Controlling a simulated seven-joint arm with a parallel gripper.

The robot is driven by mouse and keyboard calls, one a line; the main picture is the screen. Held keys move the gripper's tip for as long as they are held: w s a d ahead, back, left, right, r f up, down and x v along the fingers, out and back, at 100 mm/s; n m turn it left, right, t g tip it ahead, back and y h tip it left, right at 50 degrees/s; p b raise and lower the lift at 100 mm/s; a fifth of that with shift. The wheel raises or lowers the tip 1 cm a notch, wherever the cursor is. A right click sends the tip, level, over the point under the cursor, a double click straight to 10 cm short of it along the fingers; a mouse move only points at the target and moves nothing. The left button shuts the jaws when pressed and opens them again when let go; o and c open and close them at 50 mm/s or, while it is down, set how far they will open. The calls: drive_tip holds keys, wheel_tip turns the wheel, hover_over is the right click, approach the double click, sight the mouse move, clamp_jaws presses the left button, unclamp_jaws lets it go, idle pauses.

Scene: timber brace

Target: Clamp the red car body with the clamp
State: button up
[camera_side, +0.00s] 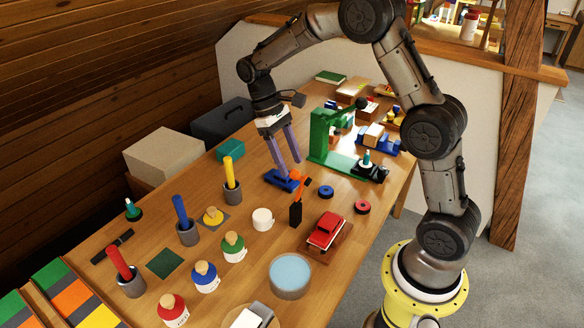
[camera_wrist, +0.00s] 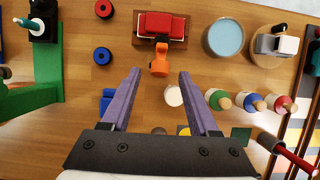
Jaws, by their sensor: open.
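The red car body (camera_side: 326,230) sits on a wooden block near the table's front edge. In the wrist view it shows at the top centre (camera_wrist: 158,25). The clamp (camera_side: 296,207), with an orange top and a dark upright part, stands beside the block. In the wrist view its orange part (camera_wrist: 160,58) lies just below the red car body, ahead of the gap between my fingertips. My gripper (camera_side: 291,167), with purple fingers, points down above the table behind the clamp. It also shows in the wrist view (camera_wrist: 160,73), open with nothing between its fingers.
A blue car body (camera_side: 281,180) lies close to my fingertips. A green press-like stand (camera_side: 322,137) is to the right. Blue (camera_side: 326,192) and red (camera_side: 362,207) rings, a white cup (camera_side: 262,219) and a round blue-topped tub (camera_side: 290,276) lie around the clamp and car.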

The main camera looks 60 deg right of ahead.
drive_tip(key=shift+x, duration=1.35)
drive_tip(key=shift+c, duration=0.2)
drive_tip(key=shift+w, duration=0.1)
clamp_jaws()
